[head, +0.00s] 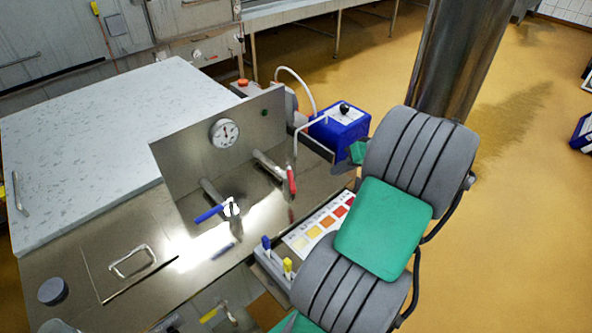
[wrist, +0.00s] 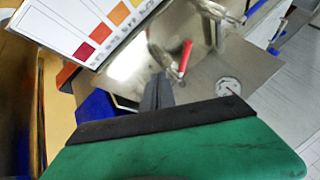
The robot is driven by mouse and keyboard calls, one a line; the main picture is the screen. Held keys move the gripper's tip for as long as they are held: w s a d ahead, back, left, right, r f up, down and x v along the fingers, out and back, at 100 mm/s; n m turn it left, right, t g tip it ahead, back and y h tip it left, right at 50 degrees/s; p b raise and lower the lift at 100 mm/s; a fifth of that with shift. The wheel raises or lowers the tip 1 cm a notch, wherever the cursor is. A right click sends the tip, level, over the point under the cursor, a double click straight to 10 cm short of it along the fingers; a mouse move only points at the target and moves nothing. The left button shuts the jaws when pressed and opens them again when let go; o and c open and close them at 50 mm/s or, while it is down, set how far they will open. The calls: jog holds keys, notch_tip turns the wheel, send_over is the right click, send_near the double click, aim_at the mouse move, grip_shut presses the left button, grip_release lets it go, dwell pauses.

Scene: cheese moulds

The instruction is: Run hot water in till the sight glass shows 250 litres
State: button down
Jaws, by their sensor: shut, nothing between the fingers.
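A red-handled valve (head: 291,180) sticks out from the upright steel panel (head: 178,158), its lever pointing down toward the front. A blue-handled valve (head: 208,214) is to its left, its lever lying sideways. A round dial (head: 224,132) is on the panel above them. My gripper (wrist: 157,90) is shut and empty; the red lever shows in the wrist view (wrist: 186,55) just beyond and right of the fingertips, apart from them as far as I can tell. In the head view my arm hides most of the gripper. I cannot make out a sight glass or litre reading.
A colour chart (head: 300,238) lies right of the steel basin, beside a holder with blue and yellow handles (head: 276,257). A blue box (head: 341,128) with a black knob stands behind right. A large pale lid (head: 90,135) covers the left. The floor right of my arm is open.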

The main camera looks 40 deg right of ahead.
aim_at(291, 182)
jog(key=w+a+f+p, duration=0.2)
jog(key=w+a+f, duration=0.3)
jog(key=w, duration=0.3)
jog(key=shift+a+f, duration=0.4)
jog(key=shift+f, duration=0.5)
